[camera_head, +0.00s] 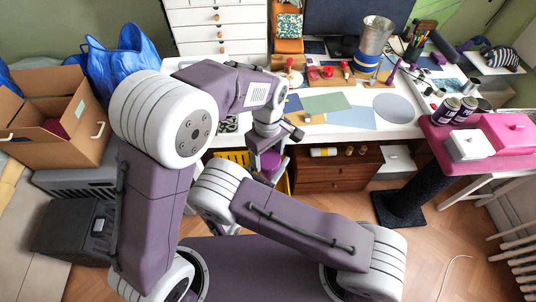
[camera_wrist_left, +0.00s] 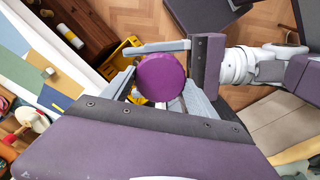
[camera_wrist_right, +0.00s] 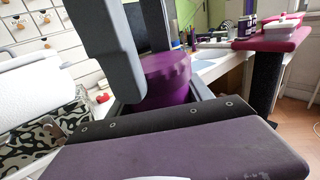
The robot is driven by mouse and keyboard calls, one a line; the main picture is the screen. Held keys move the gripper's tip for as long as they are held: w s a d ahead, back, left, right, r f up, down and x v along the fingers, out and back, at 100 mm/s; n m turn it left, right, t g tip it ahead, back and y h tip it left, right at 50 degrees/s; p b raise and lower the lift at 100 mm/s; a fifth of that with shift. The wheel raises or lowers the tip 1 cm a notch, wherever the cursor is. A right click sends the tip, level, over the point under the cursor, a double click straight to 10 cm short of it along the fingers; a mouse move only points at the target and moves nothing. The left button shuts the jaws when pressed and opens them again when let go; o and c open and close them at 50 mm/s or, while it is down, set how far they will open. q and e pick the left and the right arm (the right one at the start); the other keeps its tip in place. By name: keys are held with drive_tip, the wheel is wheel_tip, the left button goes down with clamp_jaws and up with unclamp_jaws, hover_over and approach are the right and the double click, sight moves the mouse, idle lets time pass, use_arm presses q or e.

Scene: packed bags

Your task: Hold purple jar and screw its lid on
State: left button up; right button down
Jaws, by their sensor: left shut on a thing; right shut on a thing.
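The purple jar (camera_wrist_right: 162,82) stands between the fingers of my right gripper (camera_wrist_right: 160,92), which is shut on it from the side. A round purple lid (camera_wrist_left: 161,78) fills the space between the fingers of my left gripper (camera_wrist_left: 160,88), which is shut on it from above. In the head view the purple piece (camera_head: 269,162) shows below my left gripper (camera_head: 272,153), in front of the desk. The seam between lid and jar is hidden, so I cannot tell whether they touch. My right gripper is mostly hidden behind my arms in the head view.
The white desk (camera_head: 405,127) behind is crowded with papers, tools and a metal cup (camera_head: 375,38). A yellow crate (camera_wrist_left: 122,60) is below the grippers. A pink stand (camera_head: 450,135) with jars and boxes is at right. An open cardboard box (camera_head: 60,100) is at left.

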use_arm(q)
drive_tip(key=m, duration=0.9)
drive_tip(key=shift+m, duration=0.3)
drive_tip(key=m, duration=1)
drive_tip(key=o, duration=1.6)
wheel_tip(320, 180, up, 12)
